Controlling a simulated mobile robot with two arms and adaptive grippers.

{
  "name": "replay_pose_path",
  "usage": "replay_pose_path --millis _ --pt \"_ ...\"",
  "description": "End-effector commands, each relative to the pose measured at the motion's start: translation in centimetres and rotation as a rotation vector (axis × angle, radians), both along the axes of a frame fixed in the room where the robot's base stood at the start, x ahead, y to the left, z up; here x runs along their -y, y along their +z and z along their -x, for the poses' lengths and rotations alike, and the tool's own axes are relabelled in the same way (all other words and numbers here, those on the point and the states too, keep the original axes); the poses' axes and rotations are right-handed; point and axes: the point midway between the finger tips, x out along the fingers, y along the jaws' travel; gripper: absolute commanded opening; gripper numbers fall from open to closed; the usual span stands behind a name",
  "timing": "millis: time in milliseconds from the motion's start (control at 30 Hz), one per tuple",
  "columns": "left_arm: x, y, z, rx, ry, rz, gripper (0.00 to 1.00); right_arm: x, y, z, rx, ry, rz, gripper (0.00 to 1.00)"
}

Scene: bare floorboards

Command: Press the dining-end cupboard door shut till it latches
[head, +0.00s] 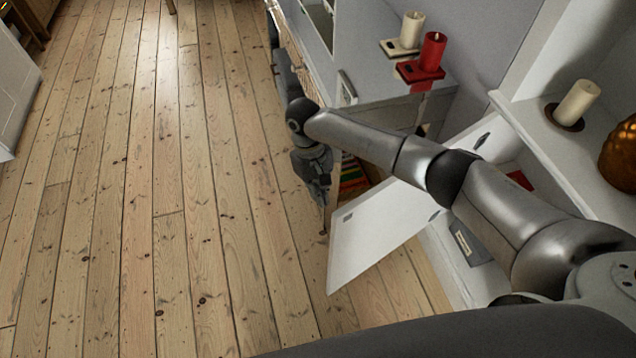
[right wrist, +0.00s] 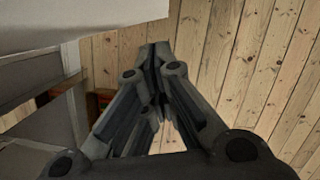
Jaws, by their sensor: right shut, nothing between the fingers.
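The white cupboard door (head: 385,232) stands ajar in the head view, swung out over the floor from the white unit at right. A dark latch or hinge fitting shows at its upper edge. Part of the cupboard inside is visible behind it, and my right arm hides some of the door's top. My right gripper (head: 321,196) points down just left of the door's free edge, fingers shut and empty; I cannot tell whether it touches the door. In the right wrist view the shut fingertips (right wrist: 155,52) are over floorboards, with a pale panel at upper left. My left gripper is not in view.
A cream candle (head: 411,31) and a red candle (head: 432,52) stand on the far grey unit. Another cream candle (head: 577,102) and an orange ornament (head: 620,155) sit on the right shelf (head: 540,130). The floorboards (head: 150,200) at left are clear.

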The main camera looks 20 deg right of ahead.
Motion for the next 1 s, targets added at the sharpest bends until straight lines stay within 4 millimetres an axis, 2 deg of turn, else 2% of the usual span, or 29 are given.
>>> replay_pose_path --millis 100,200,267,500,1000 --pt "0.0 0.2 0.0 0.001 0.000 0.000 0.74 0.2 -2.7 0.7 -0.003 -0.001 0.002 0.00" --pt "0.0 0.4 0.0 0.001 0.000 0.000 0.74 0.4 -4.4 1.2 -0.001 0.000 0.001 0.00" --pt "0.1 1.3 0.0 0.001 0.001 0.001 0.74 0.8 -3.8 2.1 0.000 0.002 0.000 0.00" --pt "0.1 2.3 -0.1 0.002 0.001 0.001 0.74 1.6 -4.0 4.3 0.001 0.002 0.000 0.00" --pt "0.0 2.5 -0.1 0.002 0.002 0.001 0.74 1.7 -4.1 4.8 0.001 0.001 -0.001 0.00"
